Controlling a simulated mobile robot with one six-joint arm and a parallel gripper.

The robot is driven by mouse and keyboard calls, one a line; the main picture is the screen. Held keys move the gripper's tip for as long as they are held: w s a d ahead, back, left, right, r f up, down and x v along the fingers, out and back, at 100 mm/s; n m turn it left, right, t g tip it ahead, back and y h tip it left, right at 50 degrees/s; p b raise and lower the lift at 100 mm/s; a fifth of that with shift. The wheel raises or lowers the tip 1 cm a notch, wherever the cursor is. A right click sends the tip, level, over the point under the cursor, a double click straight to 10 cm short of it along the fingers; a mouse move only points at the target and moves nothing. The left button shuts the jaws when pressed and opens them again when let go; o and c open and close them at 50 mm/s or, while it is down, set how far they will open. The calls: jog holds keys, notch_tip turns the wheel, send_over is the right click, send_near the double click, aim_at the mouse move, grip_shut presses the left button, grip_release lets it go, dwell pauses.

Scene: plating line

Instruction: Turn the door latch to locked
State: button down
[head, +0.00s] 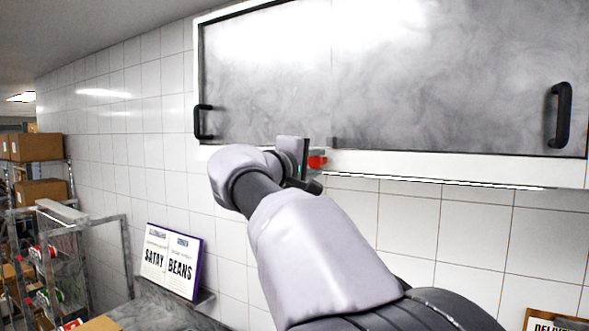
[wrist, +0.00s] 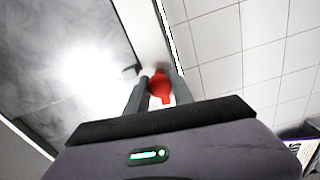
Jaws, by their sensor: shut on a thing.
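The door latch (head: 317,160) is a small red piece at the lower edge of the white cabinet frame. In the wrist view the red latch (wrist: 160,86) shows between the two grey fingers. My gripper (wrist: 158,92) is shut on the latch, with a finger on either side. In the head view my gripper (head: 307,165) is at the frame's lower edge, and my arm hides part of the latch area. The grey, smoky cabinet doors (head: 430,75) look closed. I cannot tell the latch's exact angle.
Black handles stand out from the doors at left (head: 198,122) and right (head: 560,115). A sign reading "SATAY BEANS" (head: 170,262) leans against the tiled wall below. A shelf rack with cardboard boxes (head: 38,148) stands far left. The wall below the cabinet is mostly clear.

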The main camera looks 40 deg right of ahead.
jog(key=m+b, duration=0.1)
jog(key=b, duration=0.1)
jog(key=m+b, duration=0.1)
jog(key=m, duration=0.1)
jog(key=shift+f+m+b, duration=0.2)
jog(key=shift+m+b, duration=0.1)
jog(key=shift+b, duration=0.1)
jog(key=m+b, duration=0.3)
jog(key=m, duration=0.1)
jog(key=shift+r+m, duration=0.1)
jog(key=shift+m, duration=0.2)
jog(key=m+b, duration=0.2)
jog(key=m, duration=0.2)
jog(key=shift+b, duration=0.3)
jog(key=shift+r+m+b, duration=0.2)
jog(key=shift+m+b, duration=0.4)
jog(key=shift+m, duration=1.5)
jog(key=c, duration=1.4)
grip_release()
jog(key=shift+f, duration=0.1)
jog(key=b+v, duration=0.3)
jog(key=v, duration=1.4)
jog(key=shift+s+a, duration=0.1)
jog(key=shift+a, duration=0.05)
